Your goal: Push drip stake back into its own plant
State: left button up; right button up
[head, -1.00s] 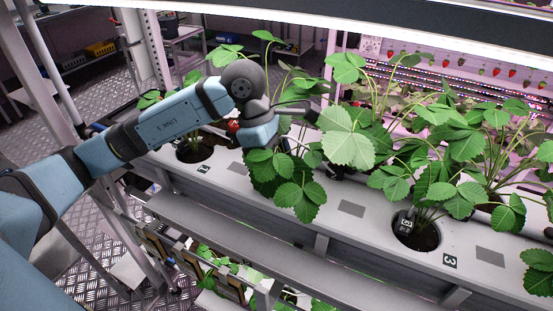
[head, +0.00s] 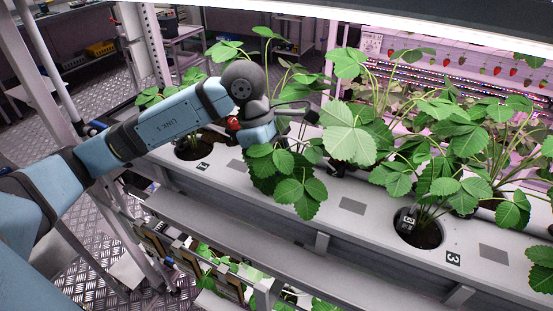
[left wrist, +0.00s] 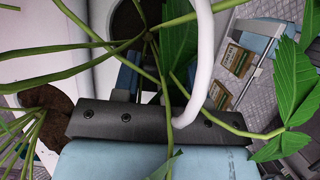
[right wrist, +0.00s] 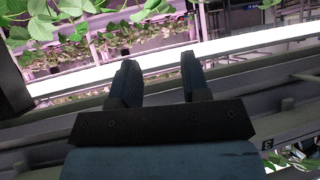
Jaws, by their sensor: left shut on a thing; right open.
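My left gripper (left wrist: 142,78) is shut among the stems of a strawberry plant (left wrist: 148,36), beside a dark planting hole (left wrist: 128,18). Its fingers hold a thin thing, which I take for the drip stake; stems hide most of it. A white drip tube (left wrist: 204,60) curves past the fingers. In the head view, leaves (head: 285,175) hide the left fingers beneath the wrist. My right gripper (right wrist: 160,75) is open and empty, away from the plants, in the right wrist view.
The white planting gutter (head: 352,206) runs across the rack. To the right, a plant in a planting hole (head: 420,232) has a tagged stake (head: 405,219); a "3" label (head: 453,257) lies beside it. Another hole (head: 195,147) lies left. Leaves crowd the left arm.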

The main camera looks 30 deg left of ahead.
pick_arm(q)
jog(key=shift+f+b, duration=1.4)
jog(key=shift+f, duration=0.2)
jog(key=o, duration=1)
pick_arm(e)
notch_tip(320, 180, down, 4)
jog(key=shift+r, duration=0.1)
pick_arm(q)
jog(key=o, duration=0.4)
jog(key=shift+r, duration=0.4)
jog(key=shift+r+p, duration=1.5)
jog(key=shift+r, duration=1.35)
pick_arm(e)
jog(key=shift+w+r, duration=0.15)
jog(key=shift+r, duration=1.7)
